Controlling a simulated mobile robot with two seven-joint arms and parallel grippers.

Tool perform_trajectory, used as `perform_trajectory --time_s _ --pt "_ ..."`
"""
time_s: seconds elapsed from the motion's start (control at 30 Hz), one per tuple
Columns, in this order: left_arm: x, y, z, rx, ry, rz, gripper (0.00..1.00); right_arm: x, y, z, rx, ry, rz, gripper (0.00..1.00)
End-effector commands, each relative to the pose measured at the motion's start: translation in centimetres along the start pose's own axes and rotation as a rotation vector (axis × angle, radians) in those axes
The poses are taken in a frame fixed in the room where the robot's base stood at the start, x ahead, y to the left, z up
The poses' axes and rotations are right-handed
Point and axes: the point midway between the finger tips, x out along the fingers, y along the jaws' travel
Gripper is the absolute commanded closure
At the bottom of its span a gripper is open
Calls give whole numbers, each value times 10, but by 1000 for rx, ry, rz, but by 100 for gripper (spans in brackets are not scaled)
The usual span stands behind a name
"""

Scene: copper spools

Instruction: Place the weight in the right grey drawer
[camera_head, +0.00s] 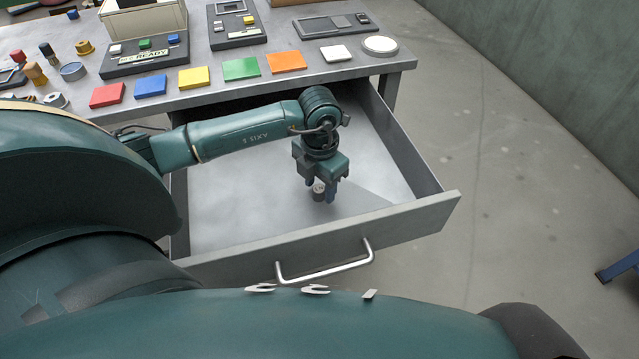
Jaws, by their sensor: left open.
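The grey drawer (230,208) under the table is pulled open, with its handle (325,262) at the front. My left gripper (322,190) points down inside the drawer, near the front middle, with its jaws open. A small grey-brown cylinder, which looks like the weight (318,192), shows at the fingertips. The fingers partly hide it, and I cannot tell whether it rests fully on the drawer floor. My right gripper is out of view.
The grey table (215,63) above the drawer holds coloured square tiles, such as a green tile (241,69), a round white disc (380,45) and several devices. Small knobs and cylinders stand at the left. The drawer's right part and the floor beyond (500,150) are clear.

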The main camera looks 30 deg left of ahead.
Motion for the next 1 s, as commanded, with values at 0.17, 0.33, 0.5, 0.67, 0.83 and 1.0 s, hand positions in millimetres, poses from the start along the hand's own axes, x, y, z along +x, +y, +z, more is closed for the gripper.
perform_trajectory --time_s 0.17,0.33,0.5,0.67,0.83,1.0 --pt "-35 1 2 1 -7 2 54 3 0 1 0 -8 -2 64" --pt "-73 1 1 1 -7 2 54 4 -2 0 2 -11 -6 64" --pt "-100 0 1 1 -4 1 54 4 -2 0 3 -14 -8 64" --pt "-113 1 0 -1 -2 1 54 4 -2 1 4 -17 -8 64" --pt "-115 0 0 -1 -1 1 54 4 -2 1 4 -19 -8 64" --pt "-115 0 0 -1 -1 1 54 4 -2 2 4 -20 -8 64"
